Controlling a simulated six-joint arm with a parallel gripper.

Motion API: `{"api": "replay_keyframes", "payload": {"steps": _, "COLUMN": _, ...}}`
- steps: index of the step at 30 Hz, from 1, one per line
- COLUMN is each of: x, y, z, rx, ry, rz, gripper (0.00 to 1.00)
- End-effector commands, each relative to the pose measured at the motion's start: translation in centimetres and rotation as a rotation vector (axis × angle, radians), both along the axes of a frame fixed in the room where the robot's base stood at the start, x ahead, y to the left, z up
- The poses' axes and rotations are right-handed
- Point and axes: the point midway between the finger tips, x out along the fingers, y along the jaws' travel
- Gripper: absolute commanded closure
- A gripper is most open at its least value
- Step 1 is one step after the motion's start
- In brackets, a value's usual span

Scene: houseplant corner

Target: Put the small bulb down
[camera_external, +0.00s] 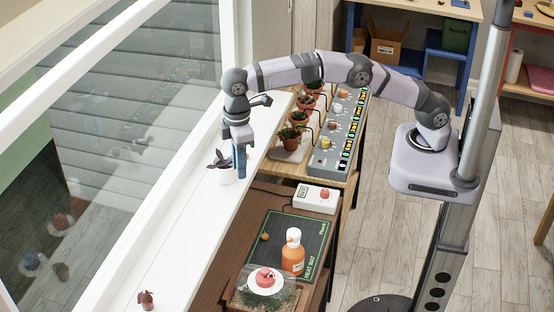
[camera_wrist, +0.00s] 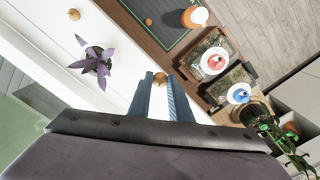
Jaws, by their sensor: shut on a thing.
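My gripper (camera_external: 240,170) points down beside the purple plant, over the white sill's inner edge. In the wrist view my gripper (camera_wrist: 160,82) is shut on a small brown rounded thing, which looks like the small bulb (camera_wrist: 160,77), held between the fingertips. The fingers hide it in the external view. Another small orange-brown bulb-like thing (camera_external: 265,236) lies on the dark heat mat (camera_external: 285,222); it also shows in the wrist view (camera_wrist: 148,22).
The purple plant in a white pot (camera_external: 224,176) stands close beside my gripper. An orange bottle (camera_external: 293,260) stands on the mat, near a white dish with a red thing (camera_external: 265,281). Potted seedlings (camera_external: 290,138) stand behind. The white sill (camera_external: 185,235) has free room toward the front.

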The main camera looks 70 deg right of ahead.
Motion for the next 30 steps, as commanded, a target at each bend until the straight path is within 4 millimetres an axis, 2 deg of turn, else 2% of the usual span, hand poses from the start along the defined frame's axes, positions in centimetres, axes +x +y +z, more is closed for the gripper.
{"api": "replay_keyframes", "payload": {"steps": 1, "x": 0.7, "y": 0.2, "z": 1.1, "rx": -0.003, "ry": 0.003, "rz": 0.081, "gripper": 1.00}}
{"api": "replay_keyframes", "payload": {"steps": 2, "x": 1.1, "y": 0.2, "z": 1.0, "rx": -0.004, "ry": 0.003, "rz": 0.129, "gripper": 1.00}}
{"api": "replay_keyframes", "payload": {"steps": 6, "x": 3.1, "y": -0.3, "z": 0.1, "rx": -0.005, "ry": 0.003, "rz": 0.329, "gripper": 1.00}}
{"api": "replay_keyframes", "payload": {"steps": 12, "x": 4.8, "y": -1.0, "z": -1.1, "rx": -0.004, "ry": -0.002, "rz": 0.498, "gripper": 1.00}}
{"api": "replay_keyframes", "payload": {"steps": 25, "x": 5.2, "y": -1.3, "z": -1.9, "rx": -0.004, "ry": -0.003, "rz": 0.544, "gripper": 1.00}}
{"api": "replay_keyframes", "payload": {"steps": 30, "x": 5.2, "y": -1.3, "z": -3.9, "rx": -0.004, "ry": -0.002, "rz": 0.543, "gripper": 1.00}}
